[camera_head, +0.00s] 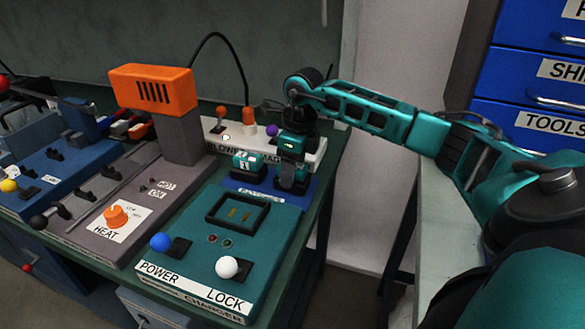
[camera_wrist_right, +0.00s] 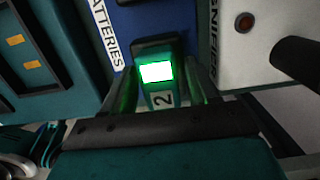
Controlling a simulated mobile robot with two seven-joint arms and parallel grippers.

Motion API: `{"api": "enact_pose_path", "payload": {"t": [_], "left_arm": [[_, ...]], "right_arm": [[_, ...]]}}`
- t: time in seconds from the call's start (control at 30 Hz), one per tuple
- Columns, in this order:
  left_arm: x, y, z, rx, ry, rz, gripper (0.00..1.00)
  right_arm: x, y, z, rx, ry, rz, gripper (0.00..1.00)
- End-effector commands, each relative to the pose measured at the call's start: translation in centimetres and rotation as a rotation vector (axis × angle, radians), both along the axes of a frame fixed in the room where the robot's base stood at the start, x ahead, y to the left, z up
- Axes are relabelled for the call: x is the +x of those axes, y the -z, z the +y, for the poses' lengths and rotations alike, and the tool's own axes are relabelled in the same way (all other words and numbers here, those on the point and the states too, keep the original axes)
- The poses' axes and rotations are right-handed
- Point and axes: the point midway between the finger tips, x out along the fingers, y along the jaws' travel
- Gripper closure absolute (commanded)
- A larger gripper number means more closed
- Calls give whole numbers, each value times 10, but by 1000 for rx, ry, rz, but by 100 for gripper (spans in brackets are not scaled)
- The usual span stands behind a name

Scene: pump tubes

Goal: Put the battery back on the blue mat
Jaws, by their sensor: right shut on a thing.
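My right gripper (camera_head: 288,184) points down over the blue mat (camera_head: 308,194) at the back of the bench. In the right wrist view it is shut on a teal battery (camera_wrist_right: 160,72) marked 2, with a lit green window. The mat, lettered BATTERIES, shows behind that battery in the wrist view (camera_wrist_right: 145,18). I cannot tell whether the held battery touches the mat. A second battery (camera_head: 247,162), marked 1, stands on the mat's left part. My left gripper is out of view.
The teal charger (camera_head: 190,262) with an empty dark-framed bay (camera_head: 237,212) and two ball levers lies in front of the mat. A white machine (camera_head: 318,149) stands right behind the mat. The grey heater unit (camera_head: 110,222) with its orange head is to the left.

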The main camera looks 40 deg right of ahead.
Motion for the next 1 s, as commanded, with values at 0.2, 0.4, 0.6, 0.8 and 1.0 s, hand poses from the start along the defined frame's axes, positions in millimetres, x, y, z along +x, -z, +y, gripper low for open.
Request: {"api": "enact_pose_path", "payload": {"t": [0.2,0.4,0.6,0.8,1.0], "left_arm": [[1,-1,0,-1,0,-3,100],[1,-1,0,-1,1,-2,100],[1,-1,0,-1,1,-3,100],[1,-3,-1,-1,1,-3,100],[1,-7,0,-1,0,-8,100]], "right_arm": [[0,0,0,0,0,-2,92],[0,2,0,0,0,0,29],[0,2,0,0,0,0,15],[0,0,0,0,0,-1,15],[-1,-25,-2,-1,1,-5,15]]}}
